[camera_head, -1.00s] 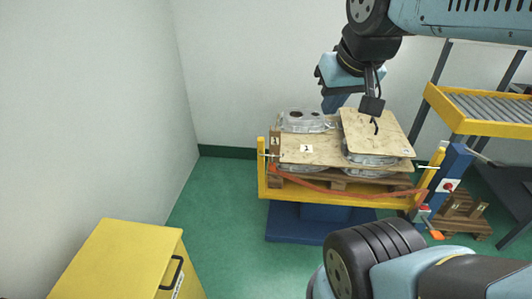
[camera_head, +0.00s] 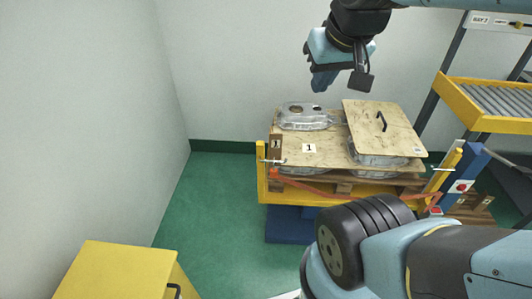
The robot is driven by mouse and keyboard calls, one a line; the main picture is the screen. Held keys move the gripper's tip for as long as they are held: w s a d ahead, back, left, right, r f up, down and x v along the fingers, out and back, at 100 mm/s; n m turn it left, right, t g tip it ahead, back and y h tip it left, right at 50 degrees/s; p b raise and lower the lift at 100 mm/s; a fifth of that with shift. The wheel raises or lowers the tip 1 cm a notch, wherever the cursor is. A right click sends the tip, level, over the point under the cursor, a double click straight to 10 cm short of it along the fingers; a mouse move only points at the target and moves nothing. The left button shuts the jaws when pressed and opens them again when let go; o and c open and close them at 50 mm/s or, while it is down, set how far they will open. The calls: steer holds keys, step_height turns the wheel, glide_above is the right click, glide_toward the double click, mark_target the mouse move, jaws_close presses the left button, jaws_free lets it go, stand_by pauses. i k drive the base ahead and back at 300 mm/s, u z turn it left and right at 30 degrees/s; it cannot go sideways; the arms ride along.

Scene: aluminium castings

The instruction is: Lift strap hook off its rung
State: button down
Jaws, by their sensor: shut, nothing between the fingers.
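An orange-red strap (camera_head: 305,188) runs along the front of the yellow-framed lift table (camera_head: 264,188), below the stacked castings. Its left end is by the left yellow post, near a thin pale rung (camera_head: 273,161). An orange piece (camera_head: 435,210) shows low at the right post, partly cut by my arm. The hook itself is too small to make out, so I cannot tell how it sits on a rung. My gripper (camera_head: 319,86) is shut and empty, pointing down in the air, above the table in the picture and apart from the strap.
Aluminium castings (camera_head: 302,116) and plywood sheets (camera_head: 310,161) are stacked on a pallet; the upper right sheet (camera_head: 367,133) has a black handle. A yellow roller rack (camera_head: 467,105) stands right. A yellow cabinet (camera_head: 110,275) is at lower left. Green floor (camera_head: 210,215) left of the table is clear.

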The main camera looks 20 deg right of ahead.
mark_target(274, 171)
steer(key=z, duration=0.05)
steer(key=i, duration=0.3)
steer(key=u, duration=0.75)
steer(key=k, duration=1.75)
steer(key=z, duration=0.75)
steer(key=i, duration=1)
steer(key=u, duration=0.05)
